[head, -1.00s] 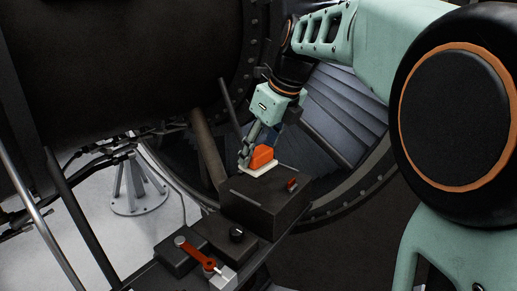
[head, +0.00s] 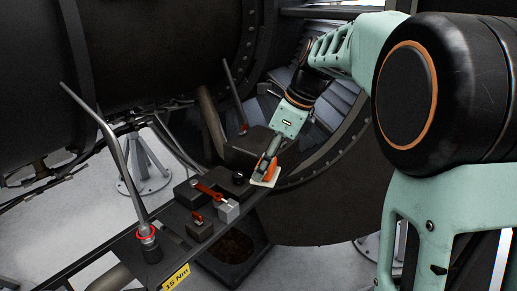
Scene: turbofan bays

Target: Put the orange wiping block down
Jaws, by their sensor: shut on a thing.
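The orange wiping block (head: 270,172), with a pale pad (head: 263,182) on its underside, is at the right edge of the dark tool shelf (head: 172,238). My gripper (head: 267,165) is shut on the block from above, and its fingers partly cover it. The block and pad look tilted. They are in front of the large dark box (head: 247,150) on the shelf. I cannot tell whether the pad touches the shelf or hangs just above it.
A red-handled tool (head: 208,191) lies over smaller dark blocks, next to a grey metal block (head: 228,210). A long upright bar with a red ring (head: 147,231) stands at the shelf's left. A dark tray (head: 228,262) is below. The engine casing and fan are behind.

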